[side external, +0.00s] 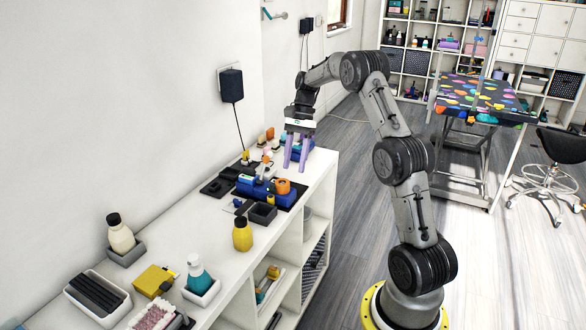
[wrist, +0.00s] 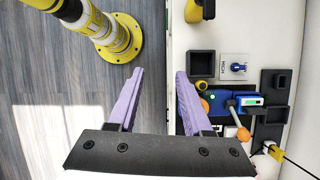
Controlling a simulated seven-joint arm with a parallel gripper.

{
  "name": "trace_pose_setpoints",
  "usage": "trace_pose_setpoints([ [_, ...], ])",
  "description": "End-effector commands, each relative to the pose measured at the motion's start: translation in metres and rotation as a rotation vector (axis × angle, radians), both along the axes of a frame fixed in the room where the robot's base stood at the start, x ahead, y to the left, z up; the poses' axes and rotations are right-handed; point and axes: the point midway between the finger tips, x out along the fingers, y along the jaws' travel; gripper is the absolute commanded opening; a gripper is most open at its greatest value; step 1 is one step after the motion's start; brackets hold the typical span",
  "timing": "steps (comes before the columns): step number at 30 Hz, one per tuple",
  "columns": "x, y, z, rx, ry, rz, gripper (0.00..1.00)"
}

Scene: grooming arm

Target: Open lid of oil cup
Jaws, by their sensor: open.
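My gripper (side external: 295,168) is open and empty above the back part of the white counter. Its two purple fingers point down, wide apart. In the wrist view the gripper (wrist: 160,71) is over the counter's edge, with floor and counter between its fingers. A blue device (side external: 252,187) sits on a dark mat, with an orange round part (side external: 283,186) at its right end. A small yellow piece (side external: 271,199) stands by it.
A yellow bottle (side external: 242,234) stands on the white counter (side external: 222,256), in front of the blue device. A small dark square tray (side external: 263,214) is between them. More bottles and trays fill the near end. The wall runs along the left; open floor lies right.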

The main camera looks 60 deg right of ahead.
Motion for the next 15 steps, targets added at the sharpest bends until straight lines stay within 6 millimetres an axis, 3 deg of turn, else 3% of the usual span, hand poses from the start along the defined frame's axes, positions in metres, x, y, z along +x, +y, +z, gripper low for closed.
trace_pose_setpoints([
  [7, -0.016, 0.032, 0.001, 0.184, -0.039, 0.038, 0.5],
  [15, -0.017, 0.045, 0.005, 0.254, -0.075, 0.088, 0.5],
])
